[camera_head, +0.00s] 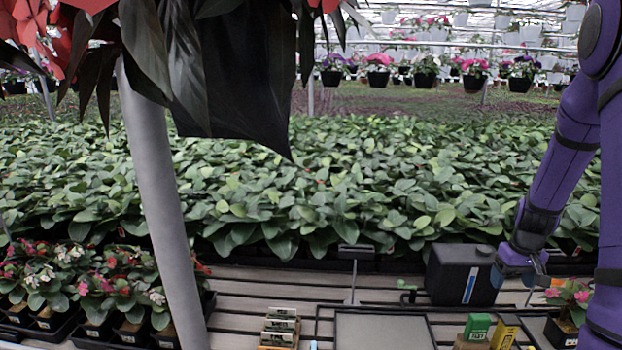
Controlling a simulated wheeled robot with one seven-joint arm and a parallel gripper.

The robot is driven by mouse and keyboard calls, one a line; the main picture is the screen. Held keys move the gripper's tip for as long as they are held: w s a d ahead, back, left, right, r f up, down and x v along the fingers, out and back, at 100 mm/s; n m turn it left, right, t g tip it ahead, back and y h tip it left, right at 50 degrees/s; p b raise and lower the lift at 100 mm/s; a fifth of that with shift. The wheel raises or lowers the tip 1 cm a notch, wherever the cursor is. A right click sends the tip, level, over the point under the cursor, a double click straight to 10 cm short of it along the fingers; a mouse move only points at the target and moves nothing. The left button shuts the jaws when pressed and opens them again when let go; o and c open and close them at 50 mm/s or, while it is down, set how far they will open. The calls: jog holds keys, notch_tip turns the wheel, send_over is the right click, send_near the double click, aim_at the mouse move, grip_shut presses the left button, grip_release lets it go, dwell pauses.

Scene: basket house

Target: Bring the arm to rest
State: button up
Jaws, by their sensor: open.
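My purple arm comes down from the upper right edge of the view. Its lower end, with my gripper (536,279), hangs above the slatted bench, beside the black canister and left of a potted pink flower. My gripper is small and partly blurred here; it looks open, and I see nothing held in it.
A black canister (461,276) stands on the slatted bench (245,290). A grey tray (383,333), green box (477,327), yellow box (504,332), several stacked packets (279,327) and a potted pink flower (568,310) are near the front. A grey post (165,200) rises at left.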

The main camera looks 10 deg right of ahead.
jog(key=s+a+r+n+t, duration=0.1)
jog(key=s+a+r, duration=0.1)
jog(key=a+r, duration=0.7)
jog(key=s+a+r+t, duration=0.1)
jog(key=s+a+r, duration=0.1)
jog(key=a+r, duration=0.75)
jog(key=s+a+r+t, duration=0.1)
jog(key=s+a+r, duration=0.3)
jog(key=s, duration=0.4)
jog(key=s+a+r+n+t, duration=0.1)
jog(key=s+a+r, duration=0.4)
jog(key=s, duration=0.3)
jog(key=shift+a+r+n+t, duration=0.3)
jog(key=shift+r+t, duration=0.1)
jog(key=shift+r, duration=0.45)
jog(key=shift+w, duration=0.1)
